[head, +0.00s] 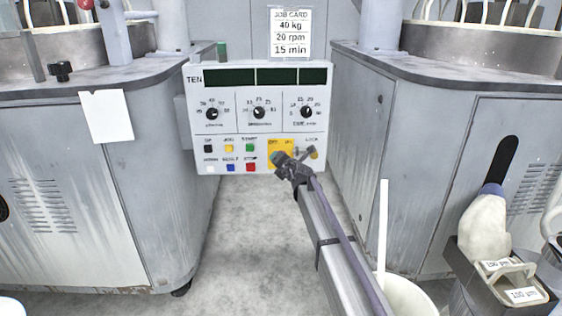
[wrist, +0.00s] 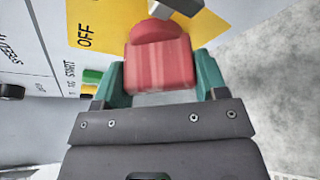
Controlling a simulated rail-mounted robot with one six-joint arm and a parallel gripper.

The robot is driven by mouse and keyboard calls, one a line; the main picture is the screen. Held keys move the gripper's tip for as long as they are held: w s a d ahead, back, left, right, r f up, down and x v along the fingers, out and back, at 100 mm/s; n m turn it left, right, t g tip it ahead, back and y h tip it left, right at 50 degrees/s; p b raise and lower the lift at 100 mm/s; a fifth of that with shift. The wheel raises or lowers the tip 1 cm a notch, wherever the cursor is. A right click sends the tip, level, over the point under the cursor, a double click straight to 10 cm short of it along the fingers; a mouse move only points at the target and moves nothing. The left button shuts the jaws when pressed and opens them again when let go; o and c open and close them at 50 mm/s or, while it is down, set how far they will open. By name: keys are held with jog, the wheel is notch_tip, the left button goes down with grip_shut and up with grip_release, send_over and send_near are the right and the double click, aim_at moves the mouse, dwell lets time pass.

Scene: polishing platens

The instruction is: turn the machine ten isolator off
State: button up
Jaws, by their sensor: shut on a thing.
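The machine ten control panel (head: 260,125), marked TEN, stands between two machine cabinets. Its yellow isolator plate (head: 272,145) is at the lower right. In the wrist view the plate (wrist: 85,12) shows the word OFF at upper left. The red isolator handle (wrist: 160,62) stands out from the plate. My gripper (head: 280,158) is at the plate and hides the handle in the head view. In the wrist view its green fingers (wrist: 162,78) are on both sides of the red handle, shut on it. I cannot tell which mark the handle points to.
A small metal lock part (head: 312,153) hangs under the LOCK label, right of my gripper. Push buttons (head: 250,148) sit to the left. A job card (head: 290,32) stands above the panel. The floor gap (head: 260,240) is clear.

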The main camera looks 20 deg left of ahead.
jog(key=shift+n, duration=0.3)
jog(key=o, duration=0.7)
jog(key=shift+c, duration=0.2)
jog(key=shift+s, duration=0.1)
jog(key=p+v, duration=0.3)
jog(key=v, duration=0.7)
jog(key=shift+s+d+r, duration=0.2)
jog(key=shift+s+d, duration=0.05)
jog(key=shift+a, duration=0.1)
